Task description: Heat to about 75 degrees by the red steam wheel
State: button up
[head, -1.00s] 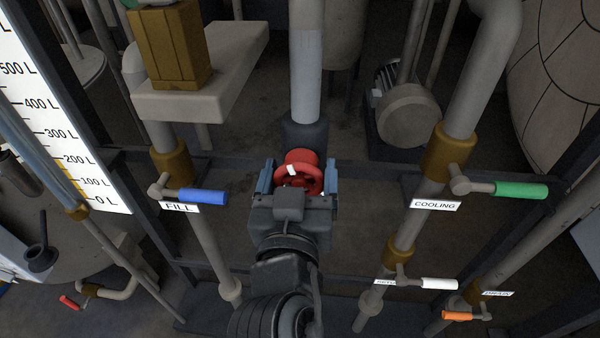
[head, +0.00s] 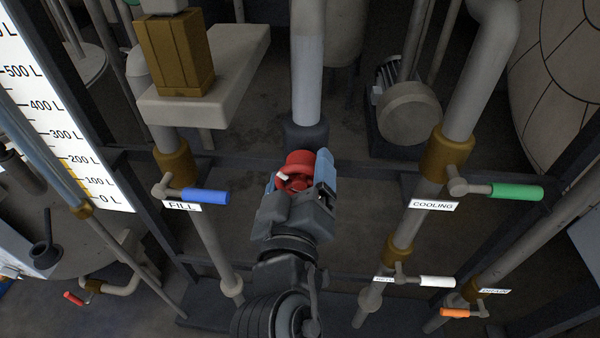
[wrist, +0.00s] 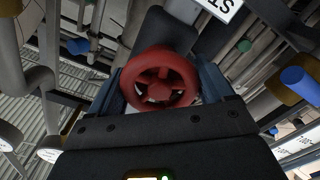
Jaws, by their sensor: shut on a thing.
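The red steam wheel (head: 297,163) sits on the dark valve body (head: 306,134) at the foot of the grey vertical pipe, in the middle of the head view. My gripper (head: 300,182) is shut on the wheel, with a blue finger on either side of its rim. In the wrist view the spoked red wheel (wrist: 160,80) lies between the two fingers. A white mark shows on the wheel in the head view. Part of the wheel is hidden by my gripper. No temperature reading is legible.
A blue FILL lever (head: 205,196) is to the left. A green COOLING lever (head: 515,191) is to the right, with a white lever (head: 437,281) and an orange lever (head: 455,313) below. A litre scale (head: 95,185) stands at far left. Frame bars and pipes surround the wheel.

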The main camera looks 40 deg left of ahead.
dwell(0.3)
jog(key=o, duration=0.9)
jog(key=shift+s, duration=0.15)
jog(key=shift+s+d+f, duration=0.1)
jog(key=shift+s+d, duration=0.1)
jog(key=shift+s, duration=0.1)
jog(key=shift+b+v, duration=0.85)
jog(key=shift+v, duration=2.55)
